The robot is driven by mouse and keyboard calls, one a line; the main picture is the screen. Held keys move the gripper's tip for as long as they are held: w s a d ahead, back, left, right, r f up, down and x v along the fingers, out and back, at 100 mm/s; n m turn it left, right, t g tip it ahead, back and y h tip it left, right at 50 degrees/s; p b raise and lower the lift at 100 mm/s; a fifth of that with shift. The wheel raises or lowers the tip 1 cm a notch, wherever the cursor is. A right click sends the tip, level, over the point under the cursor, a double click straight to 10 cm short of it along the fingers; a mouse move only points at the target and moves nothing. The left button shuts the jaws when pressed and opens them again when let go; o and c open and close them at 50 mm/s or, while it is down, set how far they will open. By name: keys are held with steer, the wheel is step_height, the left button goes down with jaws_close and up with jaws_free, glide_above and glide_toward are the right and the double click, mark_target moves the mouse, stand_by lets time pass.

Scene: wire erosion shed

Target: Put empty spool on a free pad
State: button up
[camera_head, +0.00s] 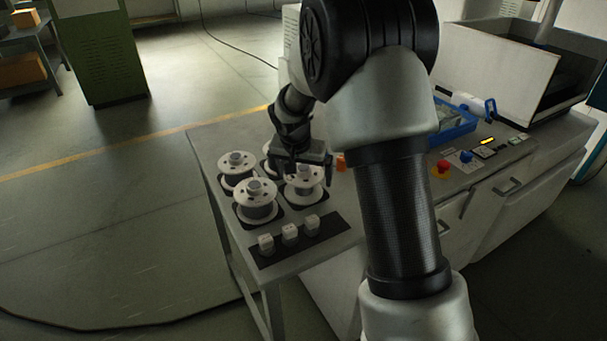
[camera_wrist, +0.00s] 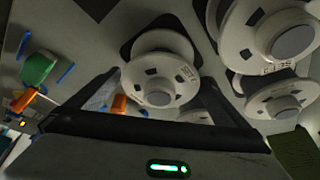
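Several white-flanged spools stand upright on dark square pads on the table. In the head view one is front left (camera_head: 255,198), one back left (camera_head: 237,168), one front right (camera_head: 304,183), and one is mostly hidden behind my arm. My gripper (camera_head: 306,168) is above the front right spool, fingers pointing down. In the wrist view my gripper (camera_wrist: 158,82) is open, its fingers spread either side of a white spool (camera_wrist: 160,66), with no clear contact. A dark pad (camera_wrist: 134,48) shows beneath that spool. I cannot tell which spool is empty.
A dark strip with several small white blocks (camera_head: 290,232) lies along the table's front edge. A blue tray (camera_head: 455,128) and a panel with a red button (camera_head: 442,166) are to the right. A green cabinet (camera_head: 97,52) stands far behind. An orange item (camera_head: 341,162) is beside my gripper.

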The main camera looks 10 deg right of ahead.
steer(key=shift+r, duration=0.4)
steer(key=v, duration=1.1)
steer(key=s+d+r+n, duration=0.1)
steer(key=s+r, duration=0.4)
steer(key=s, duration=0.3)
steer(key=s+d+r+n, duration=0.1)
steer(key=s+r, duration=0.4)
steer(key=s, duration=0.2)
steer(key=s+n+t+y, duration=0.1)
steer(key=s+n+y, duration=0.1)
steer(key=s, duration=1.3)
steer(key=shift+f+n+t, duration=0.3)
steer(key=shift+f+n, duration=0.1)
steer(key=shift+n, duration=0.3)
